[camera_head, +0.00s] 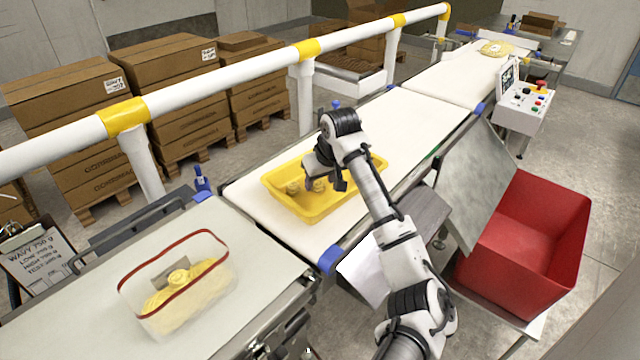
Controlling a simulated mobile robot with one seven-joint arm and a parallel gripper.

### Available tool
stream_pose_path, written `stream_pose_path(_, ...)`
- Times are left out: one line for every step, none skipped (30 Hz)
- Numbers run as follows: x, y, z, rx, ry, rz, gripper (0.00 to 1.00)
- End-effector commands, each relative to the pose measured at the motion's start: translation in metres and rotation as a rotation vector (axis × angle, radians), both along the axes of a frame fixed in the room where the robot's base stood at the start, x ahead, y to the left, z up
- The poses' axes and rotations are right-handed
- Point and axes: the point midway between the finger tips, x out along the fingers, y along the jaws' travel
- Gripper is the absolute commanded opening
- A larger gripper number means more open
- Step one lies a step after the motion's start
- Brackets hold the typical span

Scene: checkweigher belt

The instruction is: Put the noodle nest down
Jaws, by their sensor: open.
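My gripper (325,182) is open, pointing down over the yellow tray (345,206) on the middle white belt. Small yellow noodle nests sit in the tray. One nest (293,187) lies left of my gripper. Another nest (318,186) shows between the fingers, low in the tray; I cannot tell whether a finger touches it. My gripper and wrist hide part of the tray's inside. A clear tub with a red rim (206,296) stands on the near-left belt and holds a larger yellow noodle mass (178,290).
A white and yellow guard rail (250,68) runs behind the belts. A red bin (530,235) and a slanted metal plate (486,170) stand right of the belt. A control box (524,105) with buttons is at the far right. The belt (425,105) beyond the tray is clear.

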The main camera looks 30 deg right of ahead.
Motion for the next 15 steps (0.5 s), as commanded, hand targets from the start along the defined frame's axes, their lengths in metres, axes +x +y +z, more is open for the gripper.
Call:
stream_pose_path(-0.003,0.001,0.007,-0.002,-0.004,0.001,0.49)
stream_pose_path(-0.006,0.001,0.013,-0.002,-0.004,0.001,0.49)
stream_pose_path(-0.009,0.001,0.021,-0.002,-0.004,0.001,0.49)
stream_pose_path(-0.012,0.001,0.027,-0.001,-0.004,0.001,0.49)
stream_pose_path(-0.015,0.001,0.034,-0.002,-0.004,0.0,0.49)
stream_pose_path(-0.018,0.001,0.042,-0.003,-0.005,0.001,0.49)
stream_pose_path(-0.02,0.001,0.048,-0.003,-0.004,0.001,0.49)
stream_pose_path(-0.023,0.001,0.054,-0.003,-0.004,0.001,0.49)
stream_pose_path(-0.025,0.001,0.062,-0.002,-0.004,0.0,0.49)
stream_pose_path(-0.028,0.001,0.067,-0.003,-0.003,0.001,0.49)
stream_pose_path(-0.03,0.002,0.072,-0.002,-0.003,0.001,0.49)
stream_pose_path(-0.032,0.002,0.077,-0.002,-0.002,0.001,0.49)
stream_pose_path(-0.034,0.002,0.081,-0.002,-0.002,0.001,0.49)
stream_pose_path(-0.035,0.001,0.084,0.0,-0.002,0.001,0.49)
stream_pose_path(-0.037,0.001,0.088,0.0,-0.002,0.001,0.49)
